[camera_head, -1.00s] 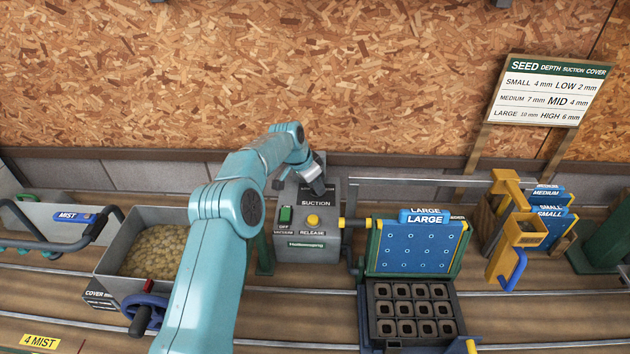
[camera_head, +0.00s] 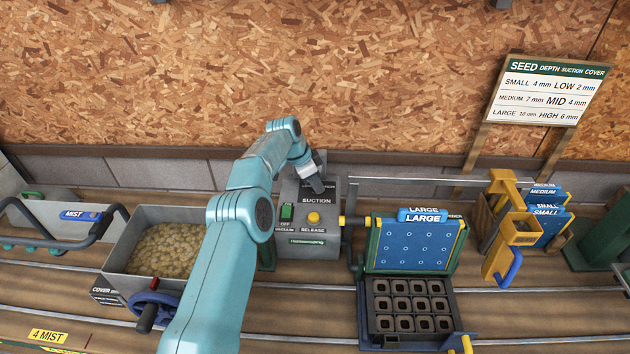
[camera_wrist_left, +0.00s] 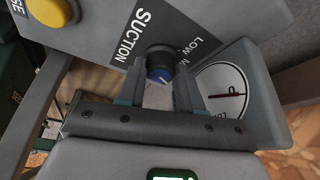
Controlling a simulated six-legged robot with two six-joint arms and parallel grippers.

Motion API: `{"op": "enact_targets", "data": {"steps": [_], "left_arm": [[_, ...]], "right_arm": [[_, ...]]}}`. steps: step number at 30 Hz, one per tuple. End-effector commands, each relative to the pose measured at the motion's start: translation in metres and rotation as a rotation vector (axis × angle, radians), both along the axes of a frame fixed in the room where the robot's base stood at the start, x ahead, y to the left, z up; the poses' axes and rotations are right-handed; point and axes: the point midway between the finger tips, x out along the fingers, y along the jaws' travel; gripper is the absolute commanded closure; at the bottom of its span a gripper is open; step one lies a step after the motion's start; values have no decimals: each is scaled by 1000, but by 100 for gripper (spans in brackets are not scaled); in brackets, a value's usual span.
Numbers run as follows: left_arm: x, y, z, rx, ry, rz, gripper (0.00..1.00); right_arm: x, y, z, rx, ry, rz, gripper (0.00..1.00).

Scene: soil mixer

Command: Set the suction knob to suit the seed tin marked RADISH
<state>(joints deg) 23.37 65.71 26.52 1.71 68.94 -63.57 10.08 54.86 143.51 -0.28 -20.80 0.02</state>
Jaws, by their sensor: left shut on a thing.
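The suction box (camera_head: 309,240) stands behind the conveyor with a SUCTION label, a green switch and a yellow release button (camera_head: 313,217). My left gripper (camera_head: 314,180) is at its top, hiding the knob in the head view. In the left wrist view the gripper (camera_wrist_left: 168,88) is shut on the dark suction knob (camera_wrist_left: 160,58), which has a blue part. LOW and the start of another word are printed beside it. A round gauge (camera_wrist_left: 222,92) with a red needle is at right. The seed chart (camera_head: 545,91) pairs SMALL with LOW, MEDIUM with MID, LARGE with HIGH. No RADISH tin shows.
A blue LARGE plate (camera_head: 411,246) stands above a dark cell tray (camera_head: 412,309), right of the box. A yellow stand (camera_head: 512,230) and blue MEDIUM and SMALL plates are further right. A grey hopper (camera_head: 126,257) of brownish pellets is left of my arm.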

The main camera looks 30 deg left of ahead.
Motion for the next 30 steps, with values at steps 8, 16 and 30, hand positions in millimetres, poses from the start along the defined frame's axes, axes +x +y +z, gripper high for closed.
{"op": "enact_targets", "data": {"steps": [8,16,30], "left_arm": [[0,0,1,0,-1,0,41],[-2,2,7,1,-2,1,41],[-36,28,116,2,-5,3,41]], "right_arm": [[0,0,0,0,0,0,57],[0,0,-4,0,0,0,57],[0,0,-10,0,0,0,57]]}}
